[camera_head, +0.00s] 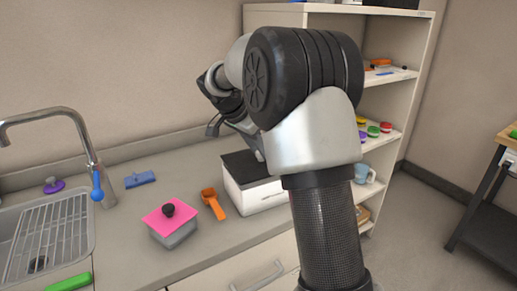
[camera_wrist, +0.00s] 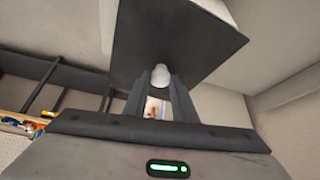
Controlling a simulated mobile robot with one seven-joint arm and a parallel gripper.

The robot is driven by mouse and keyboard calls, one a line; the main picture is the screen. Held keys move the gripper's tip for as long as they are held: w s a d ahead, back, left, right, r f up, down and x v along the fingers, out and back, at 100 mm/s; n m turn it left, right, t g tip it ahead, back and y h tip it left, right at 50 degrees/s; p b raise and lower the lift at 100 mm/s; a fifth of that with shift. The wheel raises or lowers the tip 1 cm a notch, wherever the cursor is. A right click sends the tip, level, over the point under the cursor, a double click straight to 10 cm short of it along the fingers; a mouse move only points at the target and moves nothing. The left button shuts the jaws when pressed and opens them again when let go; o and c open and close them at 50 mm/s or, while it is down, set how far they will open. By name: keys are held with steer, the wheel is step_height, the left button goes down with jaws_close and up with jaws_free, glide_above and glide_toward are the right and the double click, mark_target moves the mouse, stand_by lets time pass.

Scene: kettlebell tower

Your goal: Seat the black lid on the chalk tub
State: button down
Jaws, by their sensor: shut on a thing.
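The black lid (camera_head: 243,166) is a dark square plate that lies over the top of the white chalk tub (camera_head: 262,197) on the counter. In the wrist view the lid (camera_wrist: 175,38) fills the upper middle, with a pale knob (camera_wrist: 160,76) on it. My gripper (camera_wrist: 159,88) is shut on this knob. A white corner of the tub (camera_wrist: 219,9) shows past the lid's edge. I cannot tell whether the lid touches the rim all around. In the head view my arm hides the tub's right side and most of the gripper.
A grey tub (camera_head: 176,236) with a pink lid (camera_head: 170,217) and an orange scoop (camera_head: 211,203) stand left of the chalk tub. A sink (camera_head: 45,240) with a faucet is at far left. A blue brush-like item (camera_head: 140,179) lies behind. A shelf unit (camera_head: 405,80) stands at right.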

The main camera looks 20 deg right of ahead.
steer(key=shift+f+b, duration=1)
steer(key=shift+f, duration=0.15)
stand_by(0.5)
steer(key=c, duration=1.8)
jaws_free()
steer(key=shift+o, duration=0.2)
steer(key=o, duration=0.6)
steer(key=shift+c, duration=0.2)
steer(key=shift+r, duration=0.15)
steer(key=shift+p+v, duration=1.65)
steer(key=shift+v, duration=2.3)
